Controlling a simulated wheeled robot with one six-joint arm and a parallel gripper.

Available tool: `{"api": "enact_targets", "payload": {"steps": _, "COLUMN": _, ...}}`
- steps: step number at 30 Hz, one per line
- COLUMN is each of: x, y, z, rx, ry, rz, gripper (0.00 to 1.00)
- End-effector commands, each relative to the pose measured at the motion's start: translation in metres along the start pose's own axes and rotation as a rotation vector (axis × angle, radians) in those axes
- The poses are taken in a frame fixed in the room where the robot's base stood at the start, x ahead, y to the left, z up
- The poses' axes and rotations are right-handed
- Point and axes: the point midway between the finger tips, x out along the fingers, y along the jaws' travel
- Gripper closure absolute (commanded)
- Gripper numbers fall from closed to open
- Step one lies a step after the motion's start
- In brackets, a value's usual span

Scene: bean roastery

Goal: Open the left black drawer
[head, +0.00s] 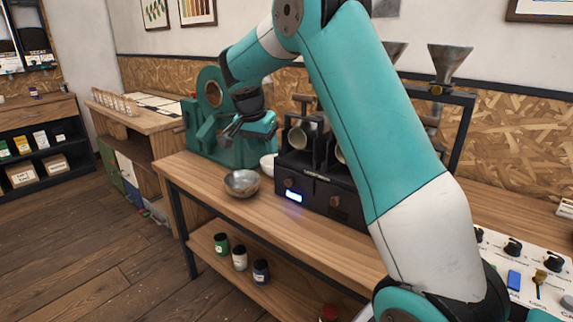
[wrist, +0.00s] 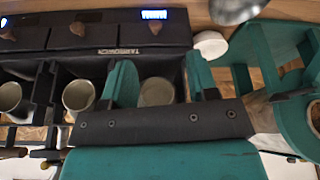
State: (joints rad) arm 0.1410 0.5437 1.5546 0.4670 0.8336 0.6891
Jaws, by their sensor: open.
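The black machine (head: 318,190) stands on the wooden bench, with dark drawer fronts low on its face. The left black drawer (head: 289,186) has a small brown knob and sits above a lit blue display. It appears closed. In the wrist view, which looks turned around, this drawer (wrist: 160,38) is at the upper right of the machine, by the display.
A metal bowl (head: 241,183) stands on the bench left of the drawer. The teal machine (head: 205,130) stands at the back left. Several jars (head: 240,258) are on the lower shelf. The front bench strip looks clear.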

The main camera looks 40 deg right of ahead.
Motion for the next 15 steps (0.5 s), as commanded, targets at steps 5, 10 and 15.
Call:
{"api": "enact_targets", "payload": {"steps": 5, "x": 0.013, "y": 0.005, "z": -0.039, "rx": 0.197, "ry": 0.044, "rz": 0.060, "gripper": 0.46}}
{"api": "enact_targets", "payload": {"steps": 10, "x": 0.034, "y": 0.008, "z": -0.043, "rx": 0.216, "ry": 0.049, "rz": 0.068, "gripper": 0.46}}
{"api": "enact_targets", "payload": {"steps": 15, "x": 0.070, "y": 0.011, "z": -0.043, "rx": 0.213, "ry": 0.046, "rz": 0.069, "gripper": 0.46}}
